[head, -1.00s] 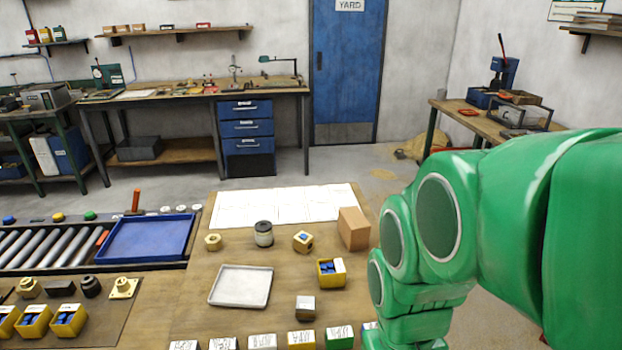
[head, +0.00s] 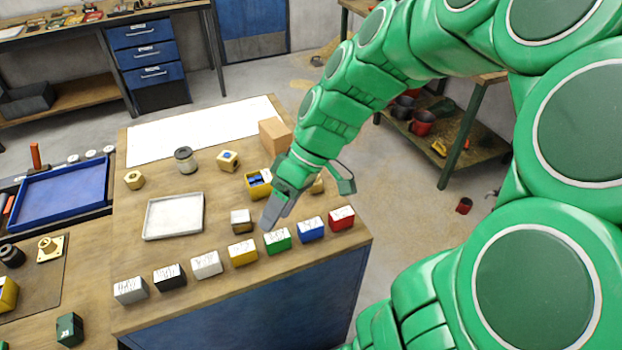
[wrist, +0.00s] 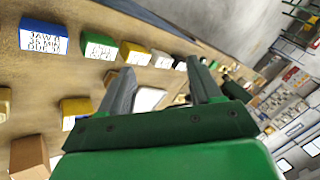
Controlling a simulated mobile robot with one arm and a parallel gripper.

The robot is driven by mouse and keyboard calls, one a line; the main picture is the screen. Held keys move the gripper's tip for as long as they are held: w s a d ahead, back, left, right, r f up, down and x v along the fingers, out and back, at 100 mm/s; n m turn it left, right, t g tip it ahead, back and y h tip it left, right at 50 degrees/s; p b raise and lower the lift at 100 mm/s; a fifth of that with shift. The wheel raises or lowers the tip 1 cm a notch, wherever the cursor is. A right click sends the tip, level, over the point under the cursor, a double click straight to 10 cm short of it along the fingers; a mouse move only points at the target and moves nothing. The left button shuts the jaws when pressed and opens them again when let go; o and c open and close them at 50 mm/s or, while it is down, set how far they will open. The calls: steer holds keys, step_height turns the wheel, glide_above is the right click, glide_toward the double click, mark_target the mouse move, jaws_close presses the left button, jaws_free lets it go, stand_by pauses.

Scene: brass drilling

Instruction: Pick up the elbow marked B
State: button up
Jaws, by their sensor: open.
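No letter B is legible on any piece, so I cannot tell which is the elbow marked B. A brass block with a blue face (head: 228,160) sits on the wooden bench behind the white tray. A smaller brass fitting (head: 133,180) stands to its left. A tan piece (head: 317,184) is partly hidden behind my gripper. My gripper (wrist: 163,85) is open and empty, its two grey fingers apart. In the head view it hangs above the bench's right part, over the row of labelled blocks.
Labelled blocks, including green (head: 277,240), blue (head: 311,229) and red (head: 341,218), line the front edge. A white tray (head: 150,222), a jar (head: 185,160), a yellow bin (head: 252,190) and a cardboard box (head: 274,136) stand behind. A blue tray (head: 62,194) is left.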

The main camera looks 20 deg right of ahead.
steer(key=w+d+f+n+t+y, duration=0.2)
steer(key=w+d+y, duration=0.15)
steer(key=w, duration=0.35)
steer(key=n+t+y, duration=0.1)
steer(key=t, duration=0.6)
glide_toward(320, 180)
steer(key=w+a+r, duration=0.1)
steer(key=w+r, duration=0.1)
steer(key=shift+s+a+x, duration=0.1)
steer(key=shift+s+x, duration=0.05)
steer(key=shift+x, duration=1.2)
steer(key=shift+s+a+x, duration=0.1)
steer(key=shift+s+x, duration=0.05)
steer(key=shift+x, duration=1.15)
steer(key=shift+s+a+x, duration=0.1)
steer(key=shift+s+x, duration=0.05)
steer(key=shift+x, duration=1.2)
steer(key=shift+d+f, duration=0.1)
steer(key=shift+f, duration=0.1)
jaws_close()
